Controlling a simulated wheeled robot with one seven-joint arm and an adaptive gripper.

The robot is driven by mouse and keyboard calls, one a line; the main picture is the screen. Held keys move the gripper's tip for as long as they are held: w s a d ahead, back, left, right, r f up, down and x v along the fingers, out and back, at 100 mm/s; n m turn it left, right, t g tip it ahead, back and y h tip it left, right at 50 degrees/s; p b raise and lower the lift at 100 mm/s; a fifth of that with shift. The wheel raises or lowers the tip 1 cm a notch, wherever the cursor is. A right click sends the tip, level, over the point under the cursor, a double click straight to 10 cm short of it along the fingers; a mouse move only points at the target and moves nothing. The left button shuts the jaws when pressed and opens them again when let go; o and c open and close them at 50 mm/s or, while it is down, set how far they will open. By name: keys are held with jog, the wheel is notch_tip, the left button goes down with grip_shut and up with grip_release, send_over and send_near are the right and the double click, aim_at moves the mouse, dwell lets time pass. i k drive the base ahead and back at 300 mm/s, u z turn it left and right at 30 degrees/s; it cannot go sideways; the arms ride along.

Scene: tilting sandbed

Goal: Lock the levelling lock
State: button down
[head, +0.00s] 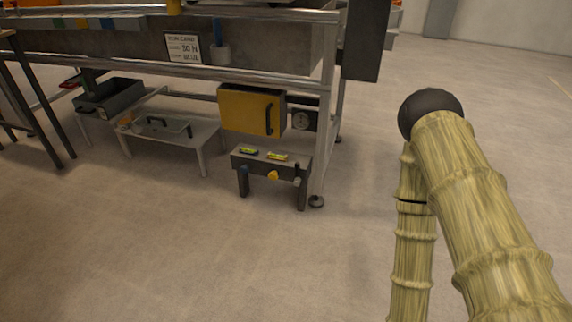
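A small dark bench (262,163) stands on the floor below the right end of the large frame. My sleeved arm with a dark rounded joint fills the right side, well apart from the bench. My gripper is not in view.
A metal leg (328,150) stands just right of the bench. A low grey table (205,133) and a dark tray (108,96) are left. The front floor is clear.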

aim_at(297, 173)
jog(key=k, duration=0.65)
jog(key=u, duration=0.75)
jog(key=i, duration=1.9)
jog(key=z, duration=0.7)
